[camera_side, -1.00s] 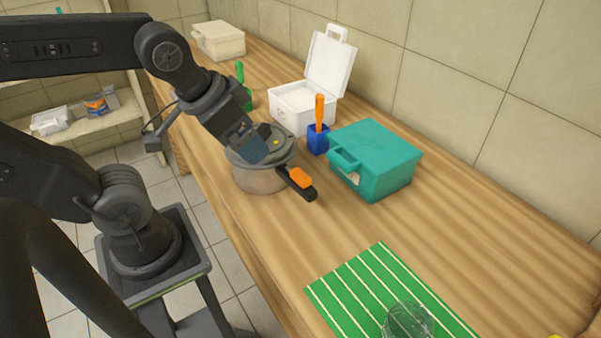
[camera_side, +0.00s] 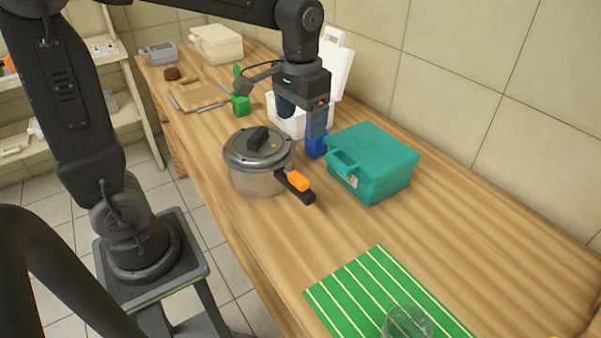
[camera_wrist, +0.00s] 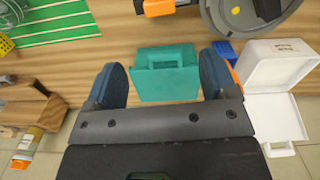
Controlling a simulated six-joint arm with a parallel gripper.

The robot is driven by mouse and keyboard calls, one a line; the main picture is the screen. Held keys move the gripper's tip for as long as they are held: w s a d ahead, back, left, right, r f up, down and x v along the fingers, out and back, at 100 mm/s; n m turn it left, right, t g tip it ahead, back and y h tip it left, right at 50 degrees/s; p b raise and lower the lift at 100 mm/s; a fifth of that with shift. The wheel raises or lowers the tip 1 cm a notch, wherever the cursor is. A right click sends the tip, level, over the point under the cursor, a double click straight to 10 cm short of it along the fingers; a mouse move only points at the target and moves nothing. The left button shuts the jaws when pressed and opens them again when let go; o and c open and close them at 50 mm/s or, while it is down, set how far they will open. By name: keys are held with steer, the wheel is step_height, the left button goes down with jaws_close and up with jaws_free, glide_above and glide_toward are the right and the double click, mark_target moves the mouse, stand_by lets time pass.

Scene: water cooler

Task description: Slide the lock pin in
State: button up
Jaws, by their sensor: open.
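A steel pot (camera_side: 258,165) with a grey lid and black knob stands on the wooden counter. An orange piece (camera_side: 298,181) sits on its black side handle (camera_side: 300,190); it also shows at the top of the wrist view (camera_wrist: 158,7). No separate part is clearly recognisable as the lock pin. My gripper (camera_side: 302,117) is open and empty, beyond and to the right of the pot, by a blue holder (camera_side: 316,147). In the wrist view, a teal case (camera_wrist: 165,75) shows between the spread fingers. An orange-handled tool (camera_wrist: 233,74) is partly behind the right finger.
A white open box (camera_side: 286,126) and the teal case stand close around my gripper. A green holder (camera_side: 241,104), brown board (camera_side: 203,97) and beige box (camera_side: 216,43) are farther back. A green striped mat (camera_side: 365,290) bears a clear bowl (camera_side: 408,322).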

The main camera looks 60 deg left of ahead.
mark_target(301, 176)
step_height(301, 176, down, 14)
steer(key=shift+r, duration=0.15)
stand_by(0.3)
steer(key=shift+c, duration=0.4)
